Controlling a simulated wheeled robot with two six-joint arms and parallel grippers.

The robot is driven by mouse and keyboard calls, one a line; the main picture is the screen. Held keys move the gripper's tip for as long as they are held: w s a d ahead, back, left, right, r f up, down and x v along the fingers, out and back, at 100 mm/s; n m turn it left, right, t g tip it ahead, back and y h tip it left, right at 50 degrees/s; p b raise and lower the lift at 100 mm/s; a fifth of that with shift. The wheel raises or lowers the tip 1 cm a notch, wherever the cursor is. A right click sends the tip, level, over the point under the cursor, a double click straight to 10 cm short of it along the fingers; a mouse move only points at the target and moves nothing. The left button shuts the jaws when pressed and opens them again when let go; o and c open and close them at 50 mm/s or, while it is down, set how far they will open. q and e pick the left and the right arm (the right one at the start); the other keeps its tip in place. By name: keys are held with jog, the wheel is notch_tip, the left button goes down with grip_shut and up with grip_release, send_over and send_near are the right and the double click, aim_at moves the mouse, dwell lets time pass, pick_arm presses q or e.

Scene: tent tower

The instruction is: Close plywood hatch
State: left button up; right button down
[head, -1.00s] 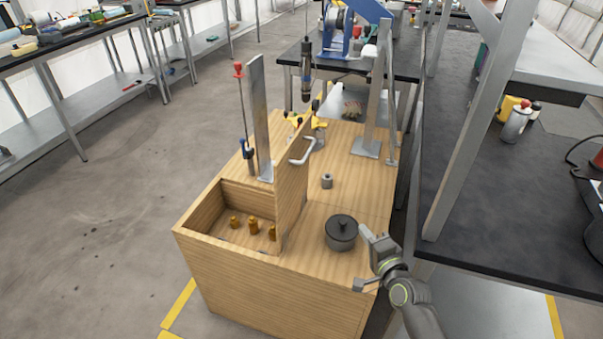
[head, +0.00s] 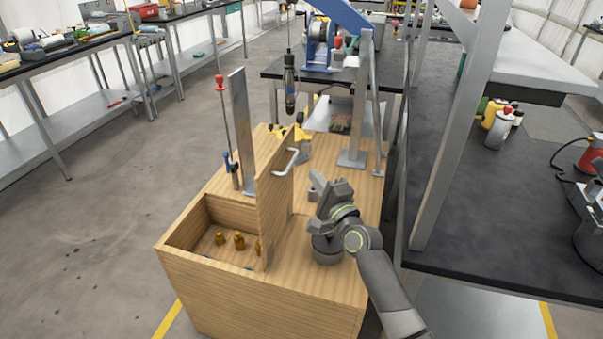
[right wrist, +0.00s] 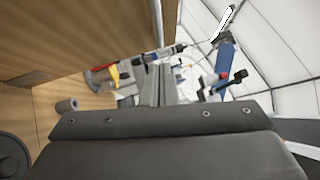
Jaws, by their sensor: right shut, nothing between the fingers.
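The plywood hatch (head: 272,212) stands upright on the box, beside the open compartment (head: 190,228). It has a pale bar handle (head: 287,165) near its upper edge. My right gripper (head: 317,184) is to the right of the hatch, above the box top, apart from the handle. In the right wrist view its fingers (right wrist: 157,84) are together and empty. The hatch panel (right wrist: 75,40) fills the upper left there. My left gripper is out of view.
Several brass weights (head: 239,240) sit in the compartment. A dark lidded pot (head: 325,252) is partly hidden under my right arm. A metal upright (head: 242,130) and red-topped rod (head: 225,115) stand behind the compartment. A steel post (head: 356,110) stands at back right. A dark bench (head: 475,215) borders the right.

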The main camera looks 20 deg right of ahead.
jog(key=shift+w+a+r+p, duration=0.25)
jog(key=shift+w+a, duration=0.3)
jog(key=shift+a, duration=0.3)
jog(key=shift+w+a+r+p, duration=0.2)
jog(key=shift+w+a, duration=0.35)
jog(key=shift+a, duration=0.25)
